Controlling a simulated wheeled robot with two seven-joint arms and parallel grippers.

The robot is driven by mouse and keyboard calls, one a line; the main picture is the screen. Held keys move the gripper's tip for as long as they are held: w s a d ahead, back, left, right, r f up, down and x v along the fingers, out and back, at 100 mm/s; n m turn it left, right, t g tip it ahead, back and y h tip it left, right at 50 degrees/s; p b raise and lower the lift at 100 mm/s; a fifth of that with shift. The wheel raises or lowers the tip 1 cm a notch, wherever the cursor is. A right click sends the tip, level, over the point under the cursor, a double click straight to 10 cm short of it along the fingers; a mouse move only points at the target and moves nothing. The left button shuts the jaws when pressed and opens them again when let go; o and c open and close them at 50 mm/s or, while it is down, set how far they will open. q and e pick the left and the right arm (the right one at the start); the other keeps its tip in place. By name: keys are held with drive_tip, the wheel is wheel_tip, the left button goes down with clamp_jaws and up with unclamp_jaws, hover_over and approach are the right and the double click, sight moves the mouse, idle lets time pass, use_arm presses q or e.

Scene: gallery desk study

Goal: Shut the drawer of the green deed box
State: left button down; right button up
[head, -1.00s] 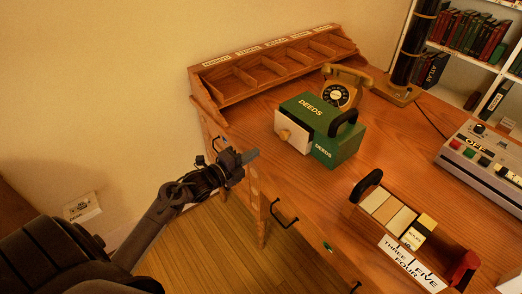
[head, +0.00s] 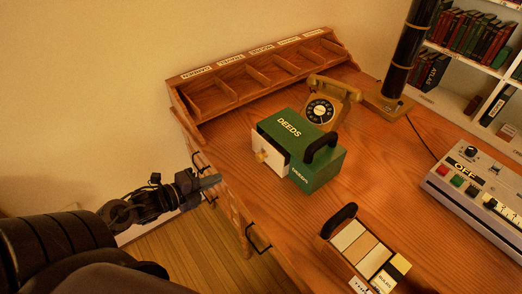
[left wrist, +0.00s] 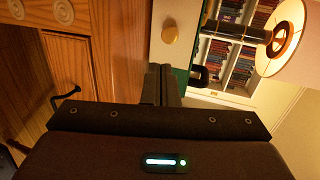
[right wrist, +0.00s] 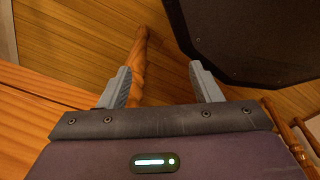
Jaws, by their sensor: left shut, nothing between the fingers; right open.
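The green deed box (head: 318,168) stands on the wooden desk, with "DEEDS" lettering and a black handle on its right end. Its cream-fronted drawer (head: 268,150) stands out from the box's left end, with a round wooden knob (head: 261,156). In the left wrist view the drawer front (left wrist: 172,50) and knob (left wrist: 170,34) show ahead of the fingers. My left gripper (head: 213,181) is shut and empty, left of the drawer and apart from it, off the desk's edge. My right gripper (right wrist: 160,88) is open and empty, above the floor beside a wooden edge; it is not in the head view.
A pigeonhole rack (head: 262,75) lines the desk's back, with a telephone (head: 326,104) beside the box. A card tray (head: 366,250) stands at the front and a control panel (head: 478,192) at right. Black drawer pulls (head: 257,240) stick out from the desk front.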

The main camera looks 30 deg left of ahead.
sight(258, 160)
use_arm(q)
drive_tip(key=x, duration=0.6)
drive_tip(key=shift+w+d, duration=0.1)
drive_tip(key=shift+w, duration=0.1)
drive_tip(key=x, duration=0.3)
drive_tip(key=r+p+x, duration=0.1)
drive_tip(key=x, duration=0.1)
drive_tip(key=shift+w, duration=0.1)
drive_tip(key=shift+w+d+f, duration=0.1)
drive_tip(key=shift+w+d, duration=0.05)
drive_tip(key=shift+w, duration=0.2)
drive_tip(key=shift+w+d, duration=0.1)
drive_tip(key=shift+w, duration=0.15)
drive_tip(key=shift+w+d, duration=0.1)
drive_tip(key=shift+w, duration=0.05)
use_arm(e)
drive_tip(key=shift+g, duration=0.3)
drive_tip(key=s, duration=0.2)
drive_tip(key=s+r, duration=0.1)
drive_tip(key=s, duration=0.1)
drive_tip(key=shift+s+r, duration=0.1)
drive_tip(key=shift+s, duration=0.15)
